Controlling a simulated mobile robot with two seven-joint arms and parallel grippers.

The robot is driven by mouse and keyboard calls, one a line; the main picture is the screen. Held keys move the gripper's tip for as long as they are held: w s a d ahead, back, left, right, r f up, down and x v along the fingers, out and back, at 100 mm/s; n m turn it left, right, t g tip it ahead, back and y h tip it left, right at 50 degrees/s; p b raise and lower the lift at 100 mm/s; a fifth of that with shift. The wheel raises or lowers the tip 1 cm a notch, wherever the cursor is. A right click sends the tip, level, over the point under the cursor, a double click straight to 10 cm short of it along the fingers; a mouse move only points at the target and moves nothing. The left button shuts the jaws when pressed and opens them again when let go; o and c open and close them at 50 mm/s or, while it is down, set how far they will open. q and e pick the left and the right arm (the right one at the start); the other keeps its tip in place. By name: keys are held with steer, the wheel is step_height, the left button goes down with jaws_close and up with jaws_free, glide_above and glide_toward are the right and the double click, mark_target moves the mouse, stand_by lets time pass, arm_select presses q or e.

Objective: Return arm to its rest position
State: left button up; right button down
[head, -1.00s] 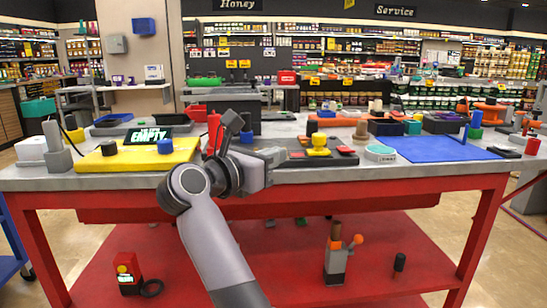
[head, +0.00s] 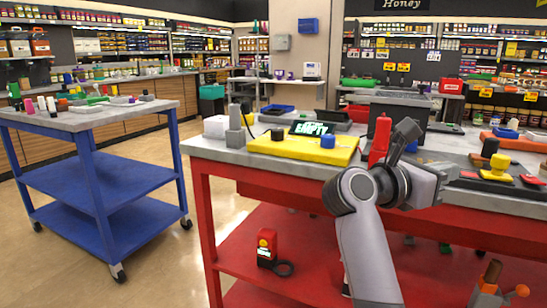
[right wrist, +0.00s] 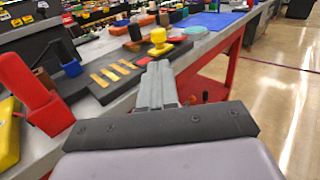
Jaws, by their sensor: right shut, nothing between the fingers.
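My right arm rises from the bottom of the head view and bends at the wrist in front of the red workbench (head: 213,175). My right gripper (head: 447,178) points right, by the bench's front edge. In the right wrist view its fingers (right wrist: 157,84) are together with nothing between them. It stands apart from the black tray with yellow strips (right wrist: 100,78) and the yellow knob (right wrist: 158,42). My left gripper is not in view.
A red bottle (head: 380,138) stands behind my wrist. A blue cart (head: 115,178) stands left; floor (head: 160,270) between is clear.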

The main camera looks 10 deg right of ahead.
steer(key=s+a+f+m+t+y, duration=0.1)
steer(key=a+f+m+t+y, duration=0.8)
steer(key=m, duration=0.6)
steer(key=s+a+f+m+t+y, duration=0.1)
steer(key=a+f+m+t+y, duration=0.75)
steer(key=m, duration=0.75)
steer(key=s+f+n+g+y, duration=0.2)
steer(key=s+f+n+g, duration=0.45)
steer(key=f, duration=0.55)
steer(key=s+f+n+g+y, duration=0.1)
steer(key=s+f+n+g, duration=0.3)
steer(key=s+f+n, duration=0.5)
arm_select(q)
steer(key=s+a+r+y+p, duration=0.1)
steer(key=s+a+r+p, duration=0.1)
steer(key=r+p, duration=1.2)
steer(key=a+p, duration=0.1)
steer(key=p, duration=0.6)
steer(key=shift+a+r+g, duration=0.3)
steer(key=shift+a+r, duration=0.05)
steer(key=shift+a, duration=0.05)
arm_select(e)
steer(key=s+d+r+m, duration=0.2)
steer(key=d+r+m, duration=0.1)
steer(key=r, duration=0.9)
steer(key=shift+r+h, duration=0.35)
steer(key=shift+r, duration=0.05)
